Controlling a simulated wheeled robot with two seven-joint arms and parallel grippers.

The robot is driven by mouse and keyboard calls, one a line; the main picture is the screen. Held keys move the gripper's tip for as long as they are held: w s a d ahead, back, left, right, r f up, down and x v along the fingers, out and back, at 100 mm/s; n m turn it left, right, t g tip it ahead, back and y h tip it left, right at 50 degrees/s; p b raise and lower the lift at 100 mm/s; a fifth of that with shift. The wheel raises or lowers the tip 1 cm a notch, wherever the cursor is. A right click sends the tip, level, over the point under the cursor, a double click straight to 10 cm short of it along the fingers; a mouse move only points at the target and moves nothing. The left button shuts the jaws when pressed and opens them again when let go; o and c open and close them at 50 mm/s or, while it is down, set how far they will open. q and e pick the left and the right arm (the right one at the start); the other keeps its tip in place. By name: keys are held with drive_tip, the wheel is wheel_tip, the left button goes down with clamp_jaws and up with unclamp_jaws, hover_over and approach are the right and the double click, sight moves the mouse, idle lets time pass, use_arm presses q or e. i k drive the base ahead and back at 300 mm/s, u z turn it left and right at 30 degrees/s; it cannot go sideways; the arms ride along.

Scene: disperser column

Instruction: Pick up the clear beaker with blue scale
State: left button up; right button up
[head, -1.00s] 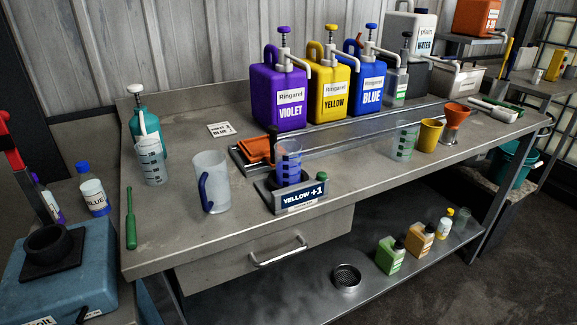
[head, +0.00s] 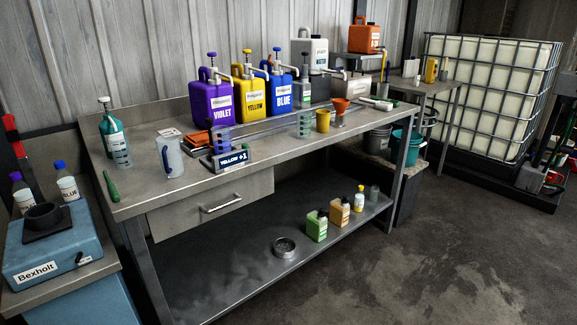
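The clear beaker with blue scale (head: 222,138) stands upright on the metal bench (head: 132,196). It is on a small dark stand with a "YELLOW +1" display (head: 233,158). A clear beaker with a green scale (head: 304,125) stands to its right on the bench. Another clear beaker with dark marks (head: 122,153) stands at the left, in front of a teal pump bottle. Neither of my grippers is in view.
Violet (head: 212,104), yellow (head: 248,97) and blue (head: 281,91) pump canisters stand behind the stand. A yellow cup (head: 323,121) and orange funnel (head: 340,106) are farther right. A blue machine (head: 52,245) stands front left. The floor at front right is clear.

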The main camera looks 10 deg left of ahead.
sight(221, 135)
drive_tip(key=u, duration=0.75)
drive_tip(key=i, duration=0.4)
drive_tip(key=u, duration=0.3)
